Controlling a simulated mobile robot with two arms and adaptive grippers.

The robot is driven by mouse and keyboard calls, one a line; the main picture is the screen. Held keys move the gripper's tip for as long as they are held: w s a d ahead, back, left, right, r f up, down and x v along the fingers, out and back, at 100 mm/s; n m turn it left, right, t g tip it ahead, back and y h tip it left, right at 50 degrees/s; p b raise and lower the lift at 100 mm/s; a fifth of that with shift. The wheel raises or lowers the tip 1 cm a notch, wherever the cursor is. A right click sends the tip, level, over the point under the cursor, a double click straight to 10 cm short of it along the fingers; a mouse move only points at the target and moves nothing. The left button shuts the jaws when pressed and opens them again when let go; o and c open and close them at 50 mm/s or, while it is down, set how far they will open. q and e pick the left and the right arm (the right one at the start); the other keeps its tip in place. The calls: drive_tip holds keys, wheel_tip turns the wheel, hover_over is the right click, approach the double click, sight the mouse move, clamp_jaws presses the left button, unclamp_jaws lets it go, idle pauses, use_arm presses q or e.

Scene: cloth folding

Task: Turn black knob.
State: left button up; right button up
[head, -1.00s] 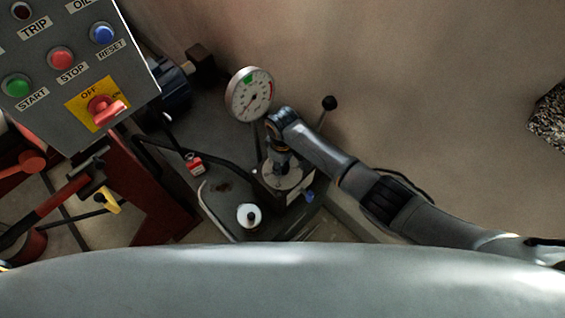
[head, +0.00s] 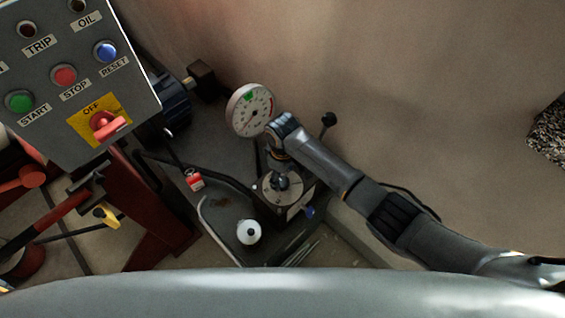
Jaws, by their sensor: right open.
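A small black knob (head: 282,181) sits in the middle of a round metal plate (head: 270,194) on the machine, in the centre of the head view. A black ball (head: 329,119) on a lever also shows to the upper right of it. My right arm comes in from the right, and its open, empty gripper (head: 279,156) hangs just above the black knob in the picture. Its fingers are small and dark, and I cannot tell whether they touch anything. My left gripper is not in view.
A round pressure gauge (head: 250,110) stands close beside my right gripper. A grey control panel (head: 60,140) with buttons and a red switch (head: 108,125) is at the upper left. A white cap (head: 248,232) and a red tag (head: 195,181) are nearby. Open floor lies to the right.

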sight(282, 181)
wheel_tip(282, 181, up, 8)
drive_tip(key=shift+r, duration=0.15)
idle(0.6)
